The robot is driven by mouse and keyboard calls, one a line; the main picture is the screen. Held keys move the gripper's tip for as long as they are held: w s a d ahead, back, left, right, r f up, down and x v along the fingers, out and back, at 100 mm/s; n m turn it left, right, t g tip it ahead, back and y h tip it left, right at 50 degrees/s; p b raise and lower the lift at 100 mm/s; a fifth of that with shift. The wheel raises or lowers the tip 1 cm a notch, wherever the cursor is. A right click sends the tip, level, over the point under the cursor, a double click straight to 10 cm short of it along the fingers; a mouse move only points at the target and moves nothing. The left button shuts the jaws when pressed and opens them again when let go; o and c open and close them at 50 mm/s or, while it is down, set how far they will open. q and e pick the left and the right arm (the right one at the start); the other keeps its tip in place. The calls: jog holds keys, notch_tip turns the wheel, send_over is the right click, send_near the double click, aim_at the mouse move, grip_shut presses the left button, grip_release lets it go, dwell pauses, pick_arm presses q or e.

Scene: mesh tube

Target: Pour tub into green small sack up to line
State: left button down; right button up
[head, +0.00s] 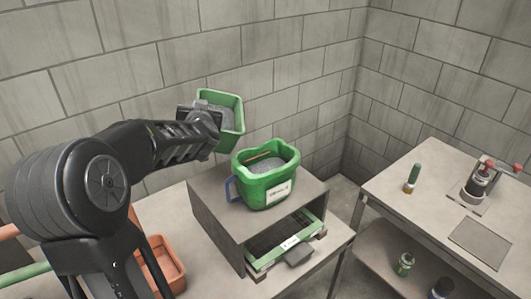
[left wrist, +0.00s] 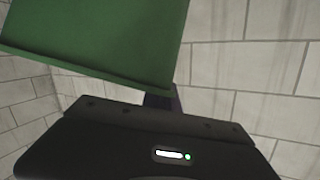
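The green tub (head: 232,124) holds grey grainy material and is up in the air, tilted, to the upper left of the sack. My left gripper (head: 210,122) is at the tub's near left side and appears shut on it; its fingertips are hidden. In the left wrist view the tub's green wall (left wrist: 110,40) fills the upper left. The green small sack (head: 265,190) stands upright and open on a grey box, with grey material inside, a white label in front and a blue handle at its left. I cannot make out the line clearly. My right gripper is not in view.
The grey box (head: 215,220) has an open front with a green-edged tray (head: 288,243) inside. An orange bin (head: 163,262) sits at the lower left. A table at right holds a green-topped bottle (head: 412,178) and a red-handled device (head: 480,182). Block walls stand behind.

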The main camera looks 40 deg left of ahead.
pick_arm(q)
jog(key=w+d+r+m+y, duration=0.1)
jog(key=d+r+m, duration=0.1)
jog(key=d+r, duration=0.3)
jog(key=shift+w+t+y, duration=0.15)
jog(key=shift+t+y, duration=0.25)
dwell(1.1)
jog(key=shift+w+d+r+m+t+y+b, duration=0.1)
jog(key=shift+d+m+t+y+b, duration=0.05)
jog(key=shift+d+m+b, duration=0.35)
jog(key=shift+w+d+r+m+t+y+b, duration=0.15)
jog(key=shift+d+m+b, duration=0.15)
jog(key=shift+b, duration=0.3)
jog(key=shift+w+d+r+m+t+y+b, duration=0.15)
jog(key=shift+d+r+m+t+y+b, duration=0.15)
jog(key=shift+d+r+m+t+b, duration=0.3)
jog(key=shift+w+d+m+b, duration=0.1)
jog(key=shift+d+m+b, duration=0.2)
jog(key=shift+d+m, duration=0.15)
jog(key=shift+w+d+f+m+t+y+b, duration=0.15)
jog(key=shift+d+m+t+y+b, duration=0.15)
jog(key=shift+d+m+b, duration=0.4)
